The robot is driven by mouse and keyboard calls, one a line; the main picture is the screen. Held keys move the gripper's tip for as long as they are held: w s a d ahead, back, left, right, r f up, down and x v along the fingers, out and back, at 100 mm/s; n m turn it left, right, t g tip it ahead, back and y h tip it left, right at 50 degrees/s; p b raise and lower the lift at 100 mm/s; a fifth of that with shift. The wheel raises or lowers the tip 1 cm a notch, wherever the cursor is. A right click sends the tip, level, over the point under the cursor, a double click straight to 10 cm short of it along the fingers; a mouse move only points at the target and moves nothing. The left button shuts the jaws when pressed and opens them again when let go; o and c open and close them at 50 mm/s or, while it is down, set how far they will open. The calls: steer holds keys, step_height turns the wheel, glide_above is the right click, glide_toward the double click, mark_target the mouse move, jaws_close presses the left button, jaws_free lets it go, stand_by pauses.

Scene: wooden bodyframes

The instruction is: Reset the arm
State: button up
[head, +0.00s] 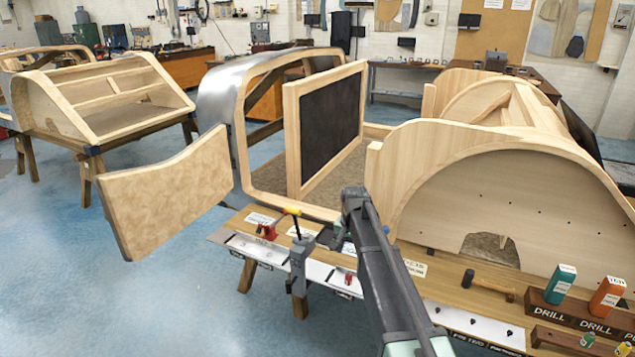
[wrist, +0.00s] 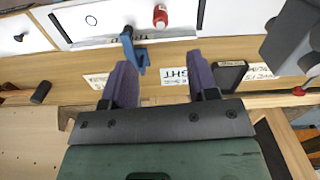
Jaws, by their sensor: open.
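My gripper (wrist: 162,82) shows in the wrist view with two purple-grey fingers spread apart and nothing held between them. It hangs over a wooden bench ledge (wrist: 60,68) with white labels. A small blue tool (wrist: 138,52) lies just beyond the fingertips, apart from them as far as I can tell. In the head view my dark arm rises from the bottom edge to the middle of the bench, and its end bends down behind the elbow. The gripper there is mostly hidden by the arm.
A grey clamp (head: 299,252) stands on the bench's front edge, left of my arm. Wooden bodyframes (head: 500,190) rise close on the right and behind. A hammer (head: 487,285) and bottles in a drill rack (head: 570,312) are at right. Open blue floor (head: 170,290) lies at left.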

steer(key=s+r+n+p, duration=0.3)
steer(key=s+n, duration=0.2)
steer(key=s, duration=2.4)
steer(key=shift+r, duration=0.2)
